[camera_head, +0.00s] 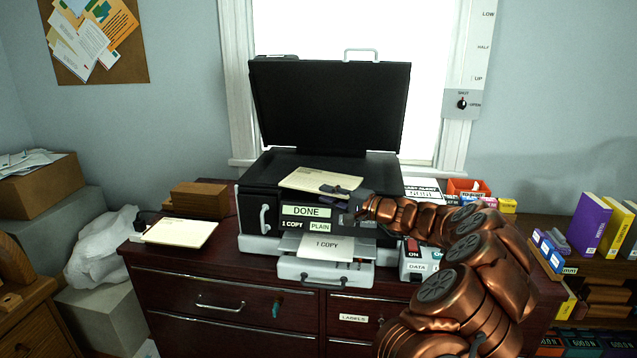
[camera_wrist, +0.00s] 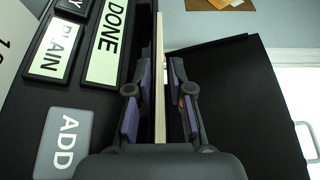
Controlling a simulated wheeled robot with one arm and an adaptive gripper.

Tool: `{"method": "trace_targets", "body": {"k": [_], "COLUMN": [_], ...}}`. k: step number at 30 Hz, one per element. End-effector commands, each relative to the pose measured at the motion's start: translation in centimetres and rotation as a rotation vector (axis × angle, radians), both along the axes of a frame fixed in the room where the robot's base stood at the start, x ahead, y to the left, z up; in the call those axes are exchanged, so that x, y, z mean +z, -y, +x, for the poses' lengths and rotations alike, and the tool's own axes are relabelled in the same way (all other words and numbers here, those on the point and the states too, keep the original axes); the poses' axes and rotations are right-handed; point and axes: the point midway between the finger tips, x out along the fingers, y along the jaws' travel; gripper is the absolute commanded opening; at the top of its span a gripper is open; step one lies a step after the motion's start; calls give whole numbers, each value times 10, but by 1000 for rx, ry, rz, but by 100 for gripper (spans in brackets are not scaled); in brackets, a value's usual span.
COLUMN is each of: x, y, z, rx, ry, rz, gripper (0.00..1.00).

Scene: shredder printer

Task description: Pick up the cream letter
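A cream letter (camera_head: 312,180) lies on the scanner bed of the copier, at its front edge, under the raised black lid. In the wrist view the letter (camera_wrist: 160,75) shows edge-on as a thin pale strip. My gripper (camera_head: 340,195) is at the letter's right front part. In the wrist view my gripper (camera_wrist: 158,100) is open, with one finger on each side of the strip and a gap visible on both sides. A second cream sheet or envelope (camera_head: 180,232) lies flat on the dresser at left.
The black copier (camera_head: 262,205) bears DONE, PLAIN and ADD labels. Its raised lid (camera_head: 330,105) stands behind. Wooden boxes (camera_head: 200,198) stand at left; a switch box (camera_head: 418,262) and red bin (camera_head: 468,187) at right.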

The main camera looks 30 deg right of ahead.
Motion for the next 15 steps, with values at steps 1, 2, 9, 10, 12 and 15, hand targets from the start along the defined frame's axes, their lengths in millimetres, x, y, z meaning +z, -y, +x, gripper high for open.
{"method": "trace_targets", "body": {"k": [1,2,9,10,12,15], "x": [0,-1,-1,-1,-1,-1], "y": [-2,-2,-3,-3,-3,-2], "z": [3,4,5,5,5,5], "rx": [2,1,1,1,1,1], "ry": [-1,-1,0,0,0,0], "rz": [0,0,1,1,1,1], "gripper": [21,21,21,18,10,0]}}
